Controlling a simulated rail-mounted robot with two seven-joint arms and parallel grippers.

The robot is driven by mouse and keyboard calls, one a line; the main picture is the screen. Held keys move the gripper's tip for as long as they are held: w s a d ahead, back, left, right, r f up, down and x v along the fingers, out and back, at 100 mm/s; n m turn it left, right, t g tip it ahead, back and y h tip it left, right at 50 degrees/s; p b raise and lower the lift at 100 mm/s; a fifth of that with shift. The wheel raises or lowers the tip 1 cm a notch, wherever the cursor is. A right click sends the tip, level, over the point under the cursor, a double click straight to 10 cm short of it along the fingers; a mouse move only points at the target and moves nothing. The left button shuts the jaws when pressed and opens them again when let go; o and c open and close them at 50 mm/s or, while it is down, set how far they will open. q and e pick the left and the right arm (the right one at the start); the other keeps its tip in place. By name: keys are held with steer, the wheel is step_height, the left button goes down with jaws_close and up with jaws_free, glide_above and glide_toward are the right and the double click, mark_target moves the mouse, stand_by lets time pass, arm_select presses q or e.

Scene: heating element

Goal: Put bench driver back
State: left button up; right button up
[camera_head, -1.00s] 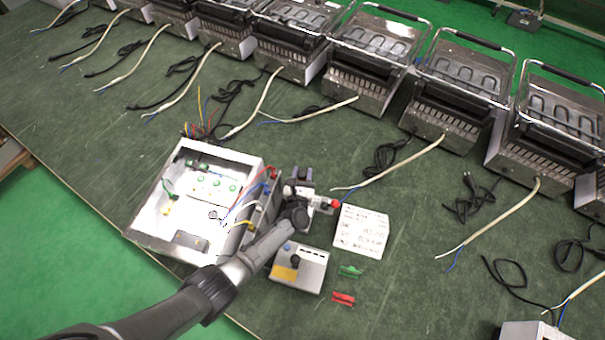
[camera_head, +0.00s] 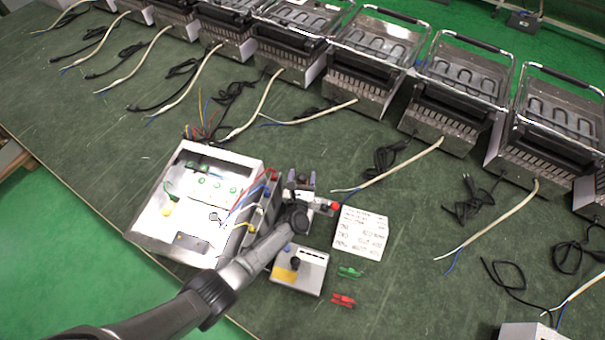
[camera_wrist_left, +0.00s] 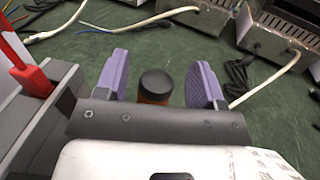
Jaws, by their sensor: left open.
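My left gripper (camera_head: 301,179) is over the bench just right of the open white box. In the left wrist view its two purple finger pads (camera_wrist_left: 162,82) stand apart. Between them is an upright cylinder with a black top and an orange-brown side, which looks like the bench driver's handle (camera_wrist_left: 156,86). A gap shows between the handle and each pad. The lower part of the driver is hidden behind the gripper body, so I cannot tell what it rests in. In the head view I cannot make the driver out clearly. My right gripper is out of view.
The open white box (camera_head: 140,222) with wires and green parts stands left of my gripper. A small meter-like box (camera_head: 312,272), a printed card (camera_head: 376,235), a green clip (camera_head: 350,272) and a red clip (camera_head: 343,300) lie nearby. Several heater units with cables line the back.

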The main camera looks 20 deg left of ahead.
arm_select(q)
steer(key=v, duration=0.4)
steer(key=shift+s+d+f, duration=0.1)
steer(key=shift+s, duration=0.3)
steer(key=s+d+r+m+g+h, duration=0.25)
steer(key=s+m+h, duration=0.4)
steer(key=m, duration=0.65)
steer(key=s+d+r+m+g+h, duration=0.1)
steer(key=s+d+m+g+h, duration=0.3)
steer(key=s+m, duration=0.7)
steer(key=s+a+r+m+g+y, duration=0.3)
steer(key=s+a+m, duration=0.2)
steer(key=s+m, duration=0.3)
steer(key=s+a+r+m+g+y, duration=0.3)
steer(key=s+a+m, duration=0.3)
steer(key=s+m, duration=0.2)
steer(key=shift+s+a+r+g, duration=0.2)
steer(key=shift+s+g, duration=0.5)
steer(key=shift+g, duration=0.05)
